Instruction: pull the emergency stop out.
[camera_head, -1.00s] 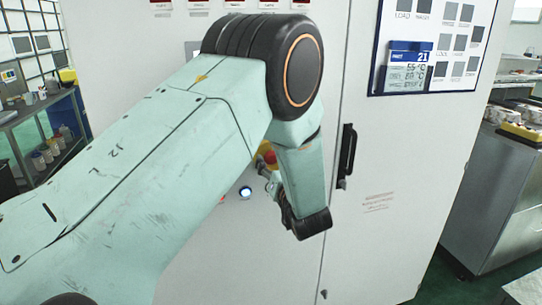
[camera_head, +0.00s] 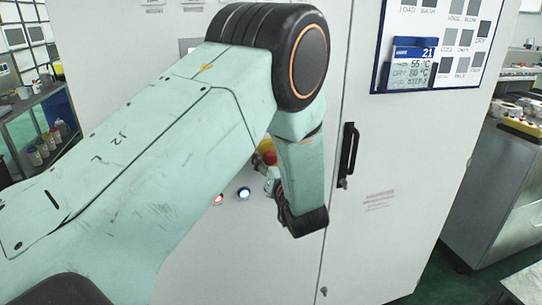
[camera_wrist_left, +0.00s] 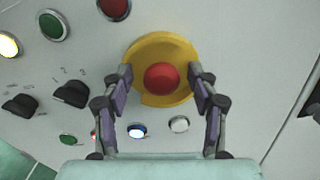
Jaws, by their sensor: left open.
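The emergency stop (camera_wrist_left: 161,77) is a red mushroom button on a round yellow plate (camera_wrist_left: 150,52) on the white cabinet front. In the wrist view my open left gripper (camera_wrist_left: 160,84) has one finger on each side of the red button, over the yellow plate, with a gap between each finger and the button. In the head view the emergency stop (camera_head: 269,158) shows only partly behind my left arm. My left gripper (camera_head: 271,180) is mostly hidden there behind my wrist. My right gripper is not in view.
Around the stop are a green button (camera_wrist_left: 53,25), a red button (camera_wrist_left: 115,8), black rotary switches (camera_wrist_left: 70,94) and a lit blue-white button (camera_wrist_left: 137,131). A black door handle (camera_head: 347,155) is right of my wrist. A metal cabinet (camera_head: 490,195) stands at the far right.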

